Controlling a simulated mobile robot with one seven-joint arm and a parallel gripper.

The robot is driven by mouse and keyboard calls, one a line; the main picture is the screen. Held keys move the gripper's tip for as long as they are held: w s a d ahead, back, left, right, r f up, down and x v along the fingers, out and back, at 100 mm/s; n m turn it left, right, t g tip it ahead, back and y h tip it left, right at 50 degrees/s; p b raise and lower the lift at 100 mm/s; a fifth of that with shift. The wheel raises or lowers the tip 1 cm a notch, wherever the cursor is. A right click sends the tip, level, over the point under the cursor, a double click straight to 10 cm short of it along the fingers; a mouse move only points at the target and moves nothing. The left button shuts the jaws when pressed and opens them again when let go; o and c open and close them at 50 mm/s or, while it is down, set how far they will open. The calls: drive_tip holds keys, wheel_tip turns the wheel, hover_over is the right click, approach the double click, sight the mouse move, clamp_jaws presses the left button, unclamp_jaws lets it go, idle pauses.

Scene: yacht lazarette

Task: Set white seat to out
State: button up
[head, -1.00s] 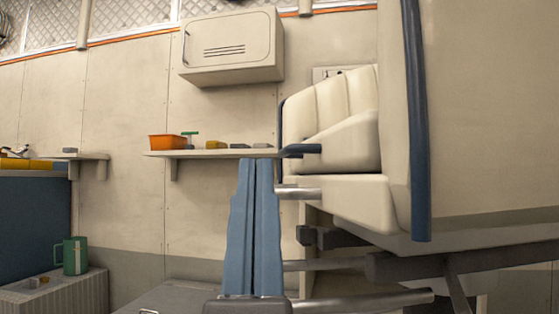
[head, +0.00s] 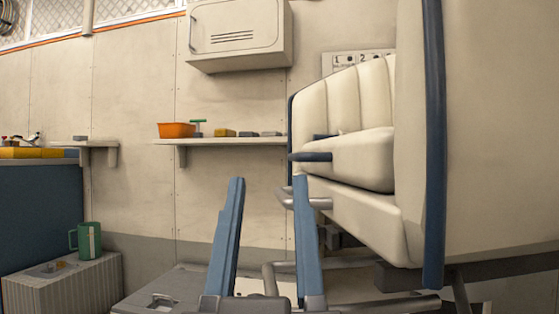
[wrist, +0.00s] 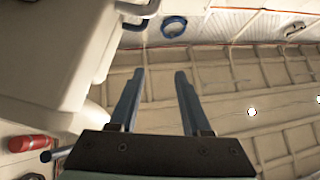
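The white seat (head: 362,163) is a cream padded bench with a ribbed back, at the right of the head view. A blue bar (head: 310,157) and a grey metal handle (head: 318,203) project from its left end. My gripper (head: 268,180) is open with its two blue fingers apart and nothing seen between them. Its right finger overlaps the metal handle in the head view; whether they touch I cannot tell. In the wrist view, my gripper (wrist: 161,72) is open too, and a pale padded surface, likely the seat (wrist: 45,65), lies at left.
A large cream panel with a blue edge (head: 433,140) stands close at right. Dark and metal tubes (head: 400,305) run under the seat. A wall shelf (head: 225,141) holds an orange bin (head: 177,130) and small items. A green mug (head: 89,240) stands on a ribbed box at left.

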sight(280, 196)
drive_tip(key=w+n+g+h+p, duration=0.1)
drive_tip(key=w+n+g+p, duration=0.2)
drive_tip(key=p, duration=1.1)
drive_tip(key=w+d+n+g+h+p, duration=0.1)
drive_tip(key=w+g+p, duration=0.3)
drive_tip(key=p, duration=1.1)
drive_tip(key=w+f+n+g+p, duration=0.1)
drive_tip(key=w+n+g+p, duration=0.3)
drive_tip(key=p, duration=1)
drive_tip(key=shift+w+d+f+n+h, duration=0.1)
drive_tip(key=shift+w+d+n+h, duration=0.1)
drive_tip(key=shift+w, duration=0.55)
drive_tip(key=shift+w+d+n+h, duration=0.1)
drive_tip(key=shift+w+d+h, duration=0.1)
drive_tip(key=shift+w, duration=0.5)
clamp_jaws()
